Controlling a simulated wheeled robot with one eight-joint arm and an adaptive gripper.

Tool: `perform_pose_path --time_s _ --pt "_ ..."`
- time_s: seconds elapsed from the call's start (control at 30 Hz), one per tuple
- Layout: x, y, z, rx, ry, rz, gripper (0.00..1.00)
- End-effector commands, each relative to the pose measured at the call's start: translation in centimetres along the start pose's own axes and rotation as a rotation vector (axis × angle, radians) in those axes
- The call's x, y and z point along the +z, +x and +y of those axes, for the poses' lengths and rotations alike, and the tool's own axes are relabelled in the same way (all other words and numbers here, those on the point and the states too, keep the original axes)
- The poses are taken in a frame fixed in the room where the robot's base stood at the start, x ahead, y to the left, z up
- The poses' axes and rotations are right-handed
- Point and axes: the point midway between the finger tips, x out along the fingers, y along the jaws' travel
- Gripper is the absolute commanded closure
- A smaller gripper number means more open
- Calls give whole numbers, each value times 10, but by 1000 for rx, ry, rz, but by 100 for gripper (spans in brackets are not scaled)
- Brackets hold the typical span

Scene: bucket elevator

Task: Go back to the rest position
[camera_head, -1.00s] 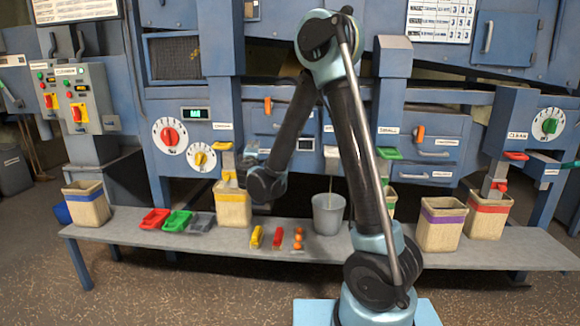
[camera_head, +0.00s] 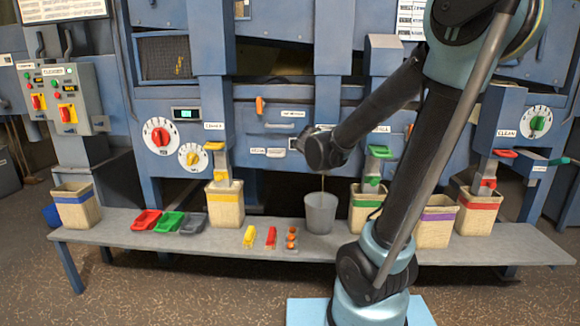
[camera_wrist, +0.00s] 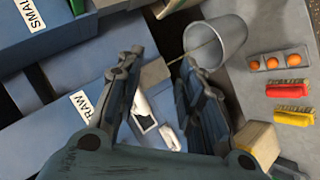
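My gripper (camera_wrist: 158,64) shows in the wrist view with its two dark fingers apart and nothing held between them. In the head view my arm is raised in front of the machine, its dark end above and near the grey bucket; the fingers cannot be made out there. The grey bucket (camera_head: 320,214) stands upright on the bench, and also shows in the wrist view (camera_wrist: 222,42) beyond the fingers. A thin pale line runs down into it from above; I cannot tell whether it is a stick or a stream.
The long grey bench (camera_head: 370,250) carries baskets with blue (camera_head: 76,208), yellow (camera_head: 224,208), green, purple (camera_head: 435,228) and red (camera_head: 478,214) bands. Red (camera_head: 146,220), green (camera_head: 170,221) and grey (camera_head: 194,223) trays and brushes (camera_head: 250,236) lie there. The blue machine closes off the back.

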Motion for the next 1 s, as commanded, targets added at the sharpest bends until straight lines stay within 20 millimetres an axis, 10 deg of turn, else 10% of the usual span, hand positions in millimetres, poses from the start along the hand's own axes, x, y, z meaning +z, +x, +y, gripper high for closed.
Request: perform_pose_path --time_s 0.5,1.0 --pt "165 -53 -31 -283 293 -307 65" --pt "254 -123 -109 -576 548 -495 65"
